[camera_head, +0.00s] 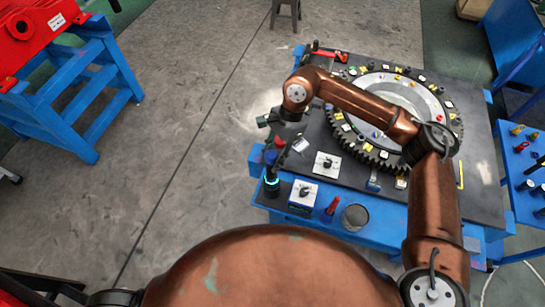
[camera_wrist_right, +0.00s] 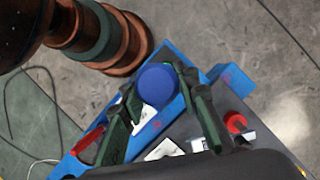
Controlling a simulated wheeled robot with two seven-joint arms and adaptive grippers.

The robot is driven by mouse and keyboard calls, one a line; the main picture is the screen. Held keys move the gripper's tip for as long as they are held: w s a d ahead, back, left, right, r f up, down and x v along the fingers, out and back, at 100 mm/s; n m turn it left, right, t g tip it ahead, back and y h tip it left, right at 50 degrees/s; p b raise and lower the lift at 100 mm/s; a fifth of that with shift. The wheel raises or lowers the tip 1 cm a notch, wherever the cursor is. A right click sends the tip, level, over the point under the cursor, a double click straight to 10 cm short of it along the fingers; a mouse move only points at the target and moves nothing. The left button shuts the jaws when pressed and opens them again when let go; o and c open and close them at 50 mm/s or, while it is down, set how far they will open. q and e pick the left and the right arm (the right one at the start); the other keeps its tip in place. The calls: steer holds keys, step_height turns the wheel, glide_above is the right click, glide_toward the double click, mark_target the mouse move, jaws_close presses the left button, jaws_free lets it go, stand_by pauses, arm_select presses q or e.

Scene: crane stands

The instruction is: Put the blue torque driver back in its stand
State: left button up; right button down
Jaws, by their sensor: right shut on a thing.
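The blue torque driver (camera_head: 270,157) stands roughly upright at the table's near left corner, with a blue cap on top and a dark body below. A glowing cyan ring (camera_head: 271,181) shows at its lower end. In the right wrist view its round blue cap (camera_wrist_right: 157,84) sits between the dark green fingers. My right gripper (camera_head: 273,146), also in the wrist view (camera_wrist_right: 156,80), is shut on the driver from above. I cannot tell which part is the stand, or whether the driver's lower end is in it. My left gripper is not in view.
A red-topped item (camera_head: 279,143) stands close behind the driver. A large toothed ring (camera_head: 372,157) fills the table's middle.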

steer(key=shift+f+b, duration=0.45)
steer(key=shift+f, duration=0.1)
steer(key=c, duration=1.5)
jaws_free()
steer(key=shift+o, duration=0.5)
steer(key=shift+f, duration=0.15)
steer(key=p+v, duration=0.1)
steer(key=v, duration=0.4)
